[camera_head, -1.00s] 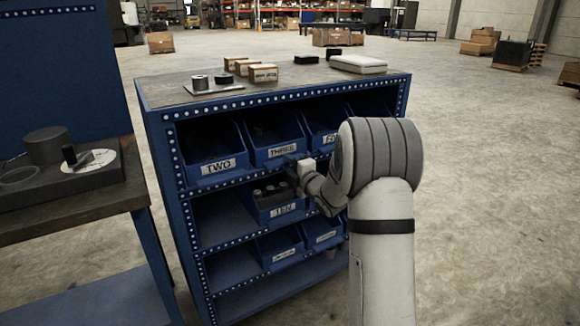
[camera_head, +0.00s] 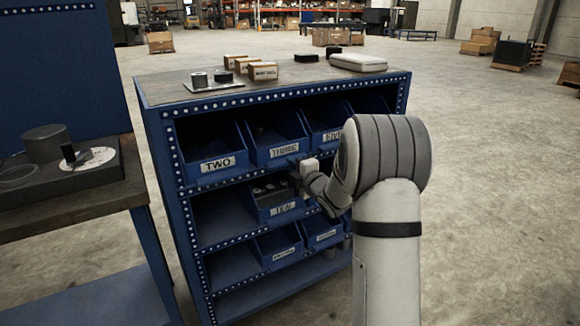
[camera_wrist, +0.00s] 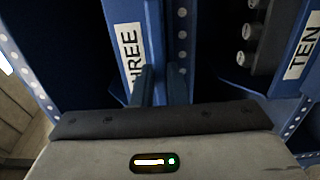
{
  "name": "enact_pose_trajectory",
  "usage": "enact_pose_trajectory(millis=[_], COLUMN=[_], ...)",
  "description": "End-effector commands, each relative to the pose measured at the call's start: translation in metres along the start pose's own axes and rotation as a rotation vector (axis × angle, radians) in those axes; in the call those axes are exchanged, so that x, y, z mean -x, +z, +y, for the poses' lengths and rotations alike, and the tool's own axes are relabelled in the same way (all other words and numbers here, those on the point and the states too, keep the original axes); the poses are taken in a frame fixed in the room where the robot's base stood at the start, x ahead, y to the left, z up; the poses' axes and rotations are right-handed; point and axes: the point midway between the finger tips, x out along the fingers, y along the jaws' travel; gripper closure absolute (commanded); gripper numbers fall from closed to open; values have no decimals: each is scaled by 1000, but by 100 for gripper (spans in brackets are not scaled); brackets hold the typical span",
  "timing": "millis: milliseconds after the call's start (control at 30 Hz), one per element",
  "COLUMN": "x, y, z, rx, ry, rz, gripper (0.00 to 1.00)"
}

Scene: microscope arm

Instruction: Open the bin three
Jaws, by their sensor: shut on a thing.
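Bin three (camera_head: 263,156) is a blue open-topped bin in the upper row of the blue shelf unit, between bin two and bin four in the head view. Its white label, partly covered, shows in the wrist view (camera_wrist: 130,48). My gripper (camera_head: 294,169) is at the lower right of its front. In the wrist view the gripper fingers (camera_wrist: 161,78) are close together on the bin's front edge beside the label, shut on it. The exact contact is partly hidden by the fingers.
Bin two (camera_head: 217,164) and bin four (camera_head: 328,135) flank it. Bin ten (camera_head: 281,208), holding dark parts, sits just below my gripper. The shelf top (camera_head: 190,88) carries small boxes and a white case (camera_head: 358,63). A workbench (camera_head: 80,200) stands at left; floor at right is open.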

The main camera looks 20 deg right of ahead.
Motion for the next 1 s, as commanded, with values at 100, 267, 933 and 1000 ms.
enact_pose_trajectory(millis=[100, 267, 933, 1000], x=[25, 65, 148, 148], y=[0, 1, 0, -1], z=[-6, -6, -2, -2], rx=[2, 3, -1, -1], ry=[0, 1, -3, -3], rz=[-2, -3, 1, 2], gripper=[100, 100, 100, 100])
